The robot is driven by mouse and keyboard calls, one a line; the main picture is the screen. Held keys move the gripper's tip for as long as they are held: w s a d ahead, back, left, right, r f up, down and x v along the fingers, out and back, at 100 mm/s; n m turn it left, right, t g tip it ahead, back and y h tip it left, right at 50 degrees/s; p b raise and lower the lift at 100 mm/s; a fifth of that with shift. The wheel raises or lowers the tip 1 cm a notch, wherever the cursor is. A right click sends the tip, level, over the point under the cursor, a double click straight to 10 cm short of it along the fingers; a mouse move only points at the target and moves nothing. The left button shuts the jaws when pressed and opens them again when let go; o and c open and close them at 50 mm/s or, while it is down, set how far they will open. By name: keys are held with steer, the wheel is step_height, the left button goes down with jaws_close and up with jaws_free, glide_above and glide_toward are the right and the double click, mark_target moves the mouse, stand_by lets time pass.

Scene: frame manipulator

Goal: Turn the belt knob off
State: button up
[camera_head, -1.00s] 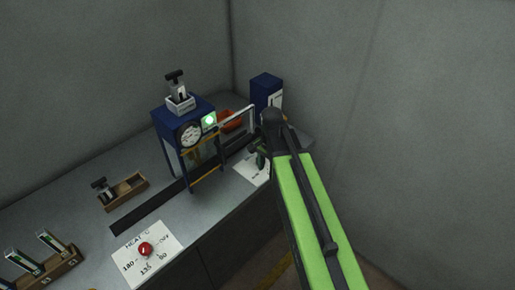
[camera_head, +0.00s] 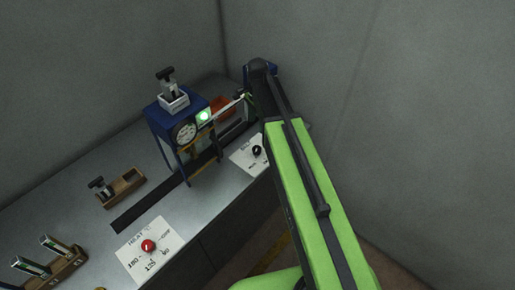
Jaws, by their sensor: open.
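The belt knob (camera_head: 257,150) is a small black knob on a white card (camera_head: 243,161) at the front right of the bench. The arm partly covers the card's right side, and the card's lettering is too small to read. I cannot tell which way the knob points. My gripper (camera_head: 249,99) is at the far end of my green arm, above and behind the knob and apart from it. It is small and partly hidden by the arm. It is open, and I see nothing held in it.
A blue machine (camera_head: 178,116) with a dial and a lit green lamp stands over a dark belt (camera_head: 150,203). A red heat knob (camera_head: 148,246) sits on another white card at the front. An orange bin (camera_head: 221,107) is behind. Wooden holders (camera_head: 126,184) are at left.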

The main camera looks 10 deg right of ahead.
mark_target(257, 148)
step_height(257, 148, down, 16)
steer(key=b, duration=1.4)
steer(key=shift+w+a+r, duration=0.1)
steer(key=shift+w+r, duration=0.05)
steer(key=shift+r, duration=0.1)
steer(key=shift+r, duration=0.1)
steer(key=shift+c, duration=0.5)
